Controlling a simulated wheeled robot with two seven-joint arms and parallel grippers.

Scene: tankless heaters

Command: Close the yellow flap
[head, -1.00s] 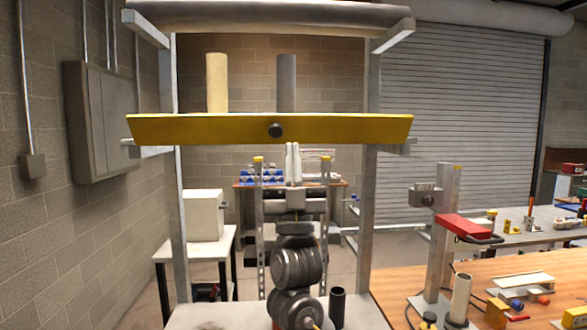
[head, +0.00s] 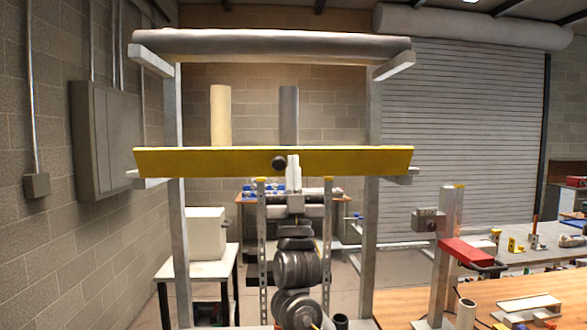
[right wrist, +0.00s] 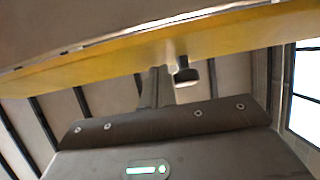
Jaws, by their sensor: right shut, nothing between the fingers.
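The yellow flap (head: 210,162) is a long bar-shaped panel across the metal frame in the head view, with a round black knob (head: 279,163) at its middle. My right gripper (head: 293,160) comes up from below with its pale fingers shut and empty. Its fingertips overlap the flap just right of the knob. In the right wrist view the yellow flap (right wrist: 90,70) crosses the picture above the gripper, and the black knob (right wrist: 185,73) hangs close beside the fingers. I cannot tell whether the fingers touch the flap. My left gripper is out of view.
A grey roll (head: 270,46) lies across the top of the frame. A cream tube (head: 221,115) and a grey tube (head: 289,115) stand behind the flap. A wooden bench (head: 400,303) with a red-handled fixture (head: 467,252) is at the right.

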